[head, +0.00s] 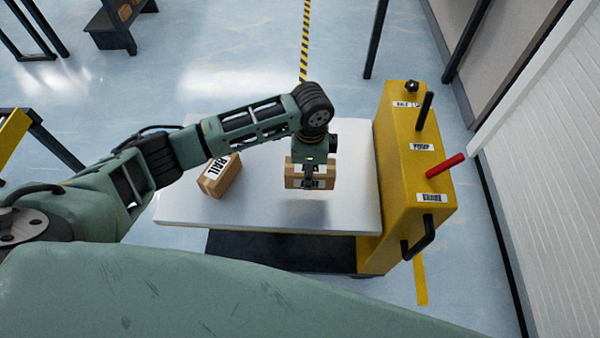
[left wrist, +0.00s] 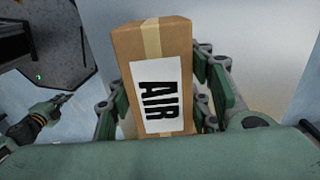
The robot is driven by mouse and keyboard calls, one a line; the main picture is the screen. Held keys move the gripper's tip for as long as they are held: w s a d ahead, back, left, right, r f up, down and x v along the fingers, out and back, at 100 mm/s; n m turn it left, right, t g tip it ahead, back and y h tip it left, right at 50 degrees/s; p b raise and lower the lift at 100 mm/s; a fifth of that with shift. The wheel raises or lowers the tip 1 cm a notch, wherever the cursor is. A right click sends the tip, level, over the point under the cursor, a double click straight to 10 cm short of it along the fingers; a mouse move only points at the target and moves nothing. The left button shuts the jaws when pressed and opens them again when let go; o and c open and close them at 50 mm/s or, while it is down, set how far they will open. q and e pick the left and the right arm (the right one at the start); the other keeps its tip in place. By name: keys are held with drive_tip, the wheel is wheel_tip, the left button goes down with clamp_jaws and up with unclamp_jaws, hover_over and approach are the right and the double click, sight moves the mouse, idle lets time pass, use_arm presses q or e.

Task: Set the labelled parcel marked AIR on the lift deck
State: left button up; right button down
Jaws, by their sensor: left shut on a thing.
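The brown parcel marked AIR (left wrist: 158,95) fills the middle of the left wrist view, with its white label facing the camera. My left gripper (head: 312,170) is shut on this parcel, with green fingers on both sides of it. In the head view the parcel (head: 296,183) is over the lift deck (head: 265,217), a pale flat plate. A shadow lies just below it; whether it touches the deck I cannot tell. What looks like my right gripper (left wrist: 45,118) shows small at the left of the wrist view; its jaws are unclear.
A parcel marked RAIL (head: 222,178) sits on the left part of the deck, partly behind my left arm. The lift's yellow column (head: 408,190), with a red lever (head: 445,166) and a black handle, stands at the right edge. The deck's front is clear.

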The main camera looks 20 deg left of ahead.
sight(303, 167)
use_arm(q)
drive_tip(key=shift+w+a+f, duration=0.9)
drive_tip(key=shift+a+f, duration=0.05)
drive_tip(key=shift+a, duration=0.1)
drive_tip(key=shift+f, duration=1.95)
drive_tip(key=o, duration=1.4)
drive_tip(key=shift+f, duration=0.1)
wheel_tip(303, 167, up, 12)
drive_tip(key=shift+r, duration=0.15)
